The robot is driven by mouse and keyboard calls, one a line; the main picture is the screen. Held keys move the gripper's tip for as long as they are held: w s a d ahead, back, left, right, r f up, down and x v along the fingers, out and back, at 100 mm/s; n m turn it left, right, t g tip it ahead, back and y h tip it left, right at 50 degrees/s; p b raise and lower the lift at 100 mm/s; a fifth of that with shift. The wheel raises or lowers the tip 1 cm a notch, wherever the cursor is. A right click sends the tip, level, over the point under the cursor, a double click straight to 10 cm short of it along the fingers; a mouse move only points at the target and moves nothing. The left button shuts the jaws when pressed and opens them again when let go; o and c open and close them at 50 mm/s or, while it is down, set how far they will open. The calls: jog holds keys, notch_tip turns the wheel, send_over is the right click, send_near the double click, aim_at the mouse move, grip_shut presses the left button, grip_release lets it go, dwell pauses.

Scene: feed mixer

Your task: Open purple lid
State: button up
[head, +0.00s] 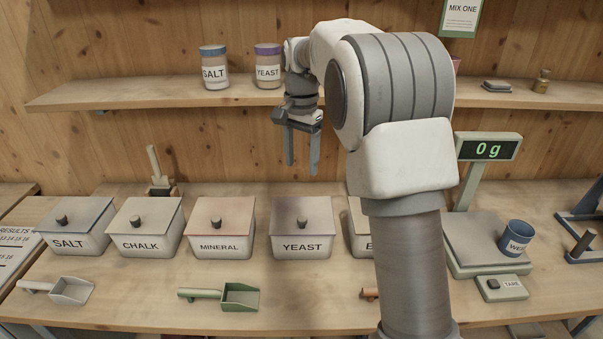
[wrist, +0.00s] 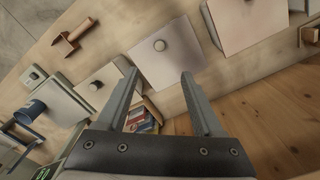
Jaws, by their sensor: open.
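The YEAST bin has a dull greyish-mauve lid (head: 302,212) with a dark round knob (head: 302,222), lying shut on it in the head view. A jar labelled YEAST with a clearly purple lid (head: 268,49) stands on the shelf. My gripper (head: 302,168) is open and empty, fingers pointing down, above and behind the YEAST bin. In the wrist view, a pale lid with a round knob (wrist: 160,45) lies beyond my fingertips (wrist: 160,73), apart from them. It appears to be the YEAST bin's lid, but its label is hidden there.
Lidded SALT (head: 75,213), CHALK (head: 145,213) and MINERAL (head: 220,212) bins stand to the left. Another bin is partly hidden behind my arm. A green scoop (head: 240,296) lies in front. A scale (head: 485,240) with a blue cup (head: 515,238) stands right. The shelf (head: 150,93) is behind my gripper.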

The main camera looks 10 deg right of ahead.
aim_at(302, 219)
notch_tip(302, 219, down, 17)
jog(key=shift+f+b, duration=0.1)
jog(key=shift+b, duration=0.2)
dwell(0.3)
grip_shut()
